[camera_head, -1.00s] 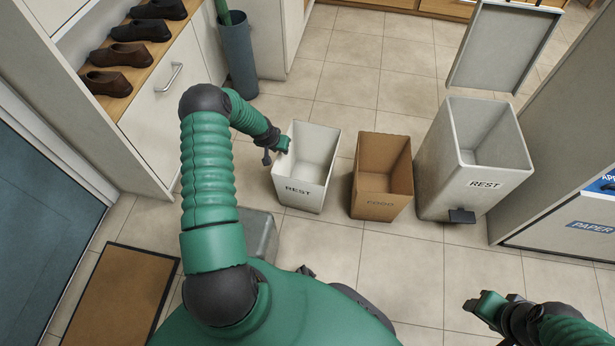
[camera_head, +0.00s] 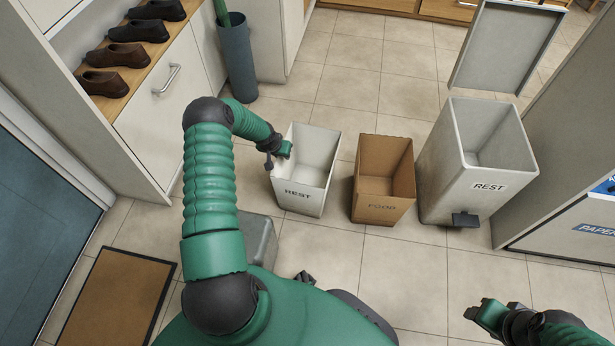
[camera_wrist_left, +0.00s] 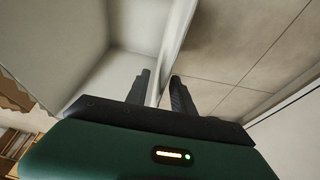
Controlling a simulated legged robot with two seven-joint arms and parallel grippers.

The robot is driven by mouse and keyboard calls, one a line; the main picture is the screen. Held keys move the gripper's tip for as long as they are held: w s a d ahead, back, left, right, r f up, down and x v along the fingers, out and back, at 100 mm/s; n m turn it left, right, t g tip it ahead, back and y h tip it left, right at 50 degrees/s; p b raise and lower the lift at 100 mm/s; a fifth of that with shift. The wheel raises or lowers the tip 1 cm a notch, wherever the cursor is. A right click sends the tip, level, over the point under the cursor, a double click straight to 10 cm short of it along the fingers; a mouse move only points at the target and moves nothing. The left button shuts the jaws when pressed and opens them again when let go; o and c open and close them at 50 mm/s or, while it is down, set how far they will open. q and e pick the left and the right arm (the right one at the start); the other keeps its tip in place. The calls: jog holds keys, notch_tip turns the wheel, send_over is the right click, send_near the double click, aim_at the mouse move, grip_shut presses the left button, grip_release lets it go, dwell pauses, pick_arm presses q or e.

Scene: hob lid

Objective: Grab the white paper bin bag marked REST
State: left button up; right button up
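The white paper bin bag marked REST (camera_head: 304,198) stands upright and open-topped on the floor, left of the brown bag, in the head view. My left gripper (camera_head: 278,150) is at its upper left rim. In the left wrist view the bag's thin white wall (camera_wrist_left: 176,38) runs between the two dark fingers of my left gripper (camera_wrist_left: 160,88). A gap shows between the fingers, so they look open around the wall. My right gripper (camera_head: 490,314) is low at the right, away from the bag; its finger opening is unclear.
A brown bag marked FOOD (camera_head: 382,207) stands just right of the white bag. A grey pedal bin labelled REST (camera_head: 447,180) with its lid (camera_head: 508,45) raised is further right. A shoe cabinet (camera_head: 170,115) and blue-grey umbrella stand (camera_head: 237,65) are at the left.

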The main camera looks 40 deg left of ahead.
pick_arm(q)
grip_shut()
dwell(1.4)
